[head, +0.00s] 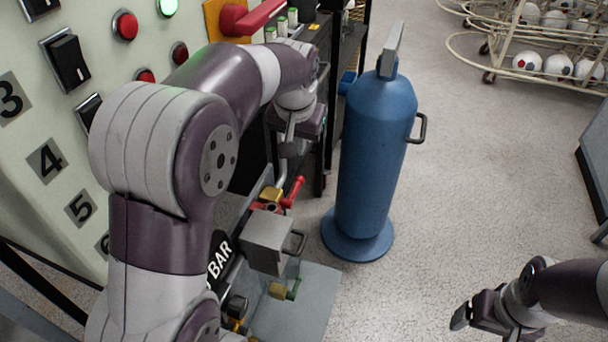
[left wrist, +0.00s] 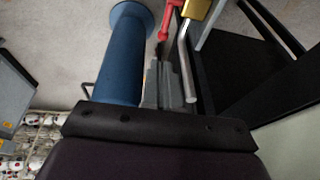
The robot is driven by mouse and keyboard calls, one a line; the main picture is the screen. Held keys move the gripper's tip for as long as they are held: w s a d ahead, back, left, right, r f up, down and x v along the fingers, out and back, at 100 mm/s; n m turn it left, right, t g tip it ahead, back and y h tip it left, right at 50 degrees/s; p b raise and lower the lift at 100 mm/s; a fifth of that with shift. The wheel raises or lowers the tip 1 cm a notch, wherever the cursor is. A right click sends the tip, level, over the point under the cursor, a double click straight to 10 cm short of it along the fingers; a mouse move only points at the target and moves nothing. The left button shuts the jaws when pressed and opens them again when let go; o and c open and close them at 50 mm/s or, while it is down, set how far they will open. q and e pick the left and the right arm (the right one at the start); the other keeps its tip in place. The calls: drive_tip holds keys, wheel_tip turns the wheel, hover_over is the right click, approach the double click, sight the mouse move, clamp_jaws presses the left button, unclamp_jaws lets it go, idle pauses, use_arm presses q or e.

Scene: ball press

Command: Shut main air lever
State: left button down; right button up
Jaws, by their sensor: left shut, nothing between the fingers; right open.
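A red lever (head: 293,192) sits low beside the press stand, on pipework with a brass-coloured fitting (head: 271,194). The red lever (left wrist: 167,22) also shows at the top of the left wrist view, beside the gold-coloured fitting (left wrist: 198,9) and a bare metal pipe (left wrist: 187,70). My left gripper (head: 289,143) is shut and empty, pointing down above the red lever and apart from it. Its fingers (left wrist: 163,88) show in the left wrist view. My right gripper (head: 468,316) is open and empty over the floor at lower right.
A blue cylinder (head: 374,150) stands just right of the lever. A panel (head: 60,110) with buttons, switches and a large red handle (head: 252,17) is at left. A grey box (head: 268,240) is in front of the lever. Ball racks (head: 530,45) stand far right; the middle floor is clear.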

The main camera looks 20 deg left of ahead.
use_arm(q)
drive_tip(key=b, duration=0.4)
approach(297, 186)
drive_tip(key=x, duration=0.5)
drive_tip(key=shift+w+d, duration=0.1)
drive_tip(key=shift+w, duration=0.05)
drive_tip(key=shift+f+b, duration=0.3)
drive_tip(key=shift+f, duration=0.25)
drive_tip(key=shift+r, duration=0.1)
